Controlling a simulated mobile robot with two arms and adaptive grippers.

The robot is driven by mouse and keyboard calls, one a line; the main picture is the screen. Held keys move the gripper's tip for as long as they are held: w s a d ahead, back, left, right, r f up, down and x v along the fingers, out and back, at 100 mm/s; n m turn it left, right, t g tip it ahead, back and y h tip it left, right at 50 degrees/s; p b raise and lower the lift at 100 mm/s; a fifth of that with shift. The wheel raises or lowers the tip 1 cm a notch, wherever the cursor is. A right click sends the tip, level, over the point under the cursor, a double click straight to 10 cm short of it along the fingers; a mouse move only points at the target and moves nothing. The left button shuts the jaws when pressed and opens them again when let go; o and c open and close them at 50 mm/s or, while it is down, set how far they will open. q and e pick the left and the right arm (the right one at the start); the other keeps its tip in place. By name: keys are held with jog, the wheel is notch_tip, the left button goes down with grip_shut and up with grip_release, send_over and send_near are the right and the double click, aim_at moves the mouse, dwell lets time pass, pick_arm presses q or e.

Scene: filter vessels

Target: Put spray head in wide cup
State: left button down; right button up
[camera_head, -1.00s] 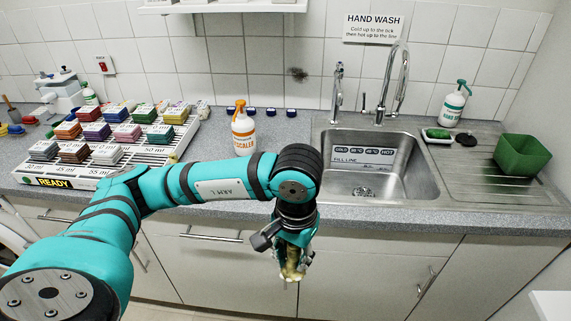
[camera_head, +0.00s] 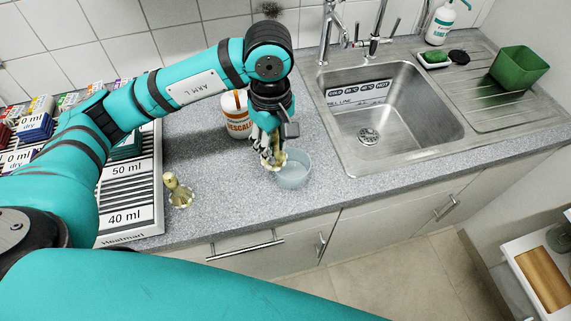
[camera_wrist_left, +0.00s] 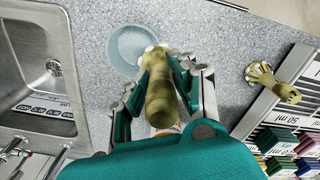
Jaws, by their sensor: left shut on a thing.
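My left gripper (camera_head: 272,160) is shut on a brass-coloured spray head (camera_head: 278,159), pointing down. In the left wrist view the spray head (camera_wrist_left: 161,95) sits between the fingers (camera_wrist_left: 158,75), its pale end at the cup's near rim; I cannot tell whether they touch. The wide cup (camera_head: 294,180) is a clear, bluish round vessel on the grey counter, just right of the gripper; it also shows in the left wrist view (camera_wrist_left: 126,46). The gripper partly covers its left side. My right gripper is out of view.
A white and orange bottle (camera_head: 236,118) stands behind the gripper. The sink (camera_head: 390,115) lies to the right, with a green tub (camera_head: 518,72) beyond. The counter's front edge is close to the cup.

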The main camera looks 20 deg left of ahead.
pick_arm(q)
jog(key=w+d+r+n+p, duration=0.1)
jog(key=w+d+r+n, duration=0.15)
jog(key=n, duration=0.45)
jog(key=n+p, duration=0.2)
jog(key=p, duration=0.1)
send_over(292, 174)
notch_tip(292, 174, down, 7)
jog(key=shift+r, duration=0.15)
notch_tip(292, 174, down, 3)
jog(key=shift+s+f+p, duration=0.1)
jog(key=shift+p, duration=0.2)
jog(key=shift+f, duration=0.3)
jog(key=c, duration=1.5)
grip_release()
jog(key=shift+b, duration=0.3)
jog(key=shift+c, duration=0.2)
jog(key=shift+o, duration=0.8)
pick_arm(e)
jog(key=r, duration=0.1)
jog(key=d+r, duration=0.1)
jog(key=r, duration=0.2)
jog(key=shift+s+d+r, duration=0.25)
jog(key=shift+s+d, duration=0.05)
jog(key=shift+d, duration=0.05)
